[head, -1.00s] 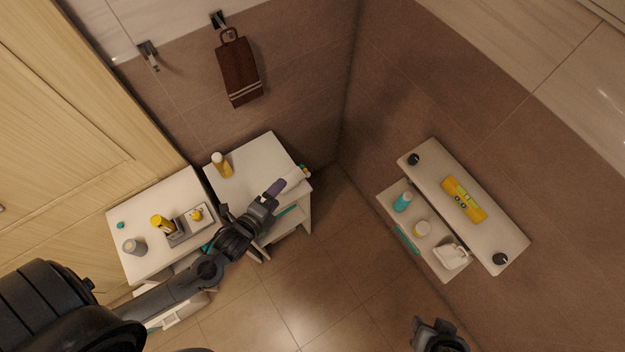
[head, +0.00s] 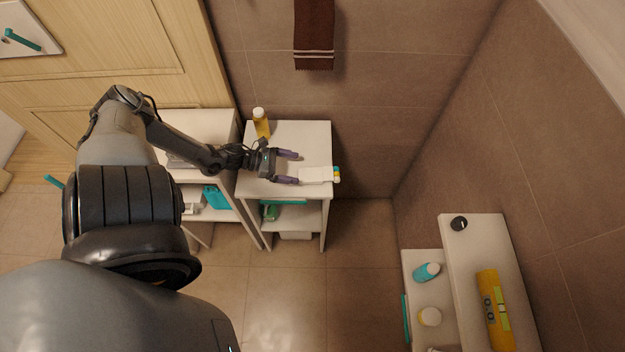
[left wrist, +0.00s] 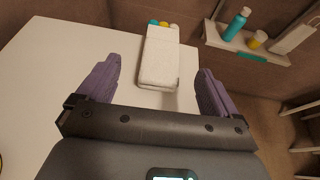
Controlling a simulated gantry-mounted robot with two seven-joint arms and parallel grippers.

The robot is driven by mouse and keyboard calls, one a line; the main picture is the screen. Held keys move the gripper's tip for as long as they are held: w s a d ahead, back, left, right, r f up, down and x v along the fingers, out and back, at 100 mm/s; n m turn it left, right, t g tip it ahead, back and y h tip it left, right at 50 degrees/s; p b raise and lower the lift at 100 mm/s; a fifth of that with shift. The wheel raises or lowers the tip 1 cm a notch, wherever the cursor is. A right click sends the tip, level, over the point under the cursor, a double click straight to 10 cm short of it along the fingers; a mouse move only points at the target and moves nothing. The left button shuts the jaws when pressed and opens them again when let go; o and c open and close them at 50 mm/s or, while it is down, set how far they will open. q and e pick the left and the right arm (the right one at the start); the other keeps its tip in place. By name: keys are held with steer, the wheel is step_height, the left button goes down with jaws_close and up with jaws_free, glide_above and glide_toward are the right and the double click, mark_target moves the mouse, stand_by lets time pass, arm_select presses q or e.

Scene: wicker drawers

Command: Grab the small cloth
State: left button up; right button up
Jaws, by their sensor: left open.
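A small white folded cloth (head: 314,174) lies on the top of the white cabinet (head: 290,134), near its right edge. It also shows in the left wrist view (left wrist: 159,57), flat and roughly rectangular. My left gripper (head: 291,167) is open, its purple-padded fingers pointing at the cloth from the left. In the left wrist view the cloth lies ahead, in line with the gap between the fingers, and I see no contact. My right gripper is not in view.
A yellow bottle (head: 262,124) with a white cap stands behind my left wrist. Small coloured items (head: 337,174) sit at the cloth's far end. A brown towel (head: 314,36) hangs on the wall. A wall shelf (head: 472,240) holds bottles at the right. Floor between is clear.

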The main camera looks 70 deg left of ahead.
mark_target(319, 173)
arm_select(q)
steer(key=b+x, duration=0.1)
steer(key=x, duration=0.2)
steer(key=shift+s+a+f+b, duration=0.1)
steer(key=shift+b, duration=0.2)
steer(key=shift+w+d+f+b, duration=0.1)
steer(key=shift+w+d+b, duration=0.2)
steer(key=shift+w, duration=0.2)
steer(key=b+x, duration=0.4)
steer(key=shift+s+d+f, duration=0.1)
steer(key=shift+s+f, duration=0.05)
steer(key=shift+f, duration=0.05)
steer(key=shift+w+d+b, duration=0.25)
steer(key=shift+w+b, duration=0.1)
steer(key=shift+w, duration=0.2)
steer(key=shift+c, duration=0.2)
steer(key=c, duration=1)
steer(key=shift+c, duration=0.2)
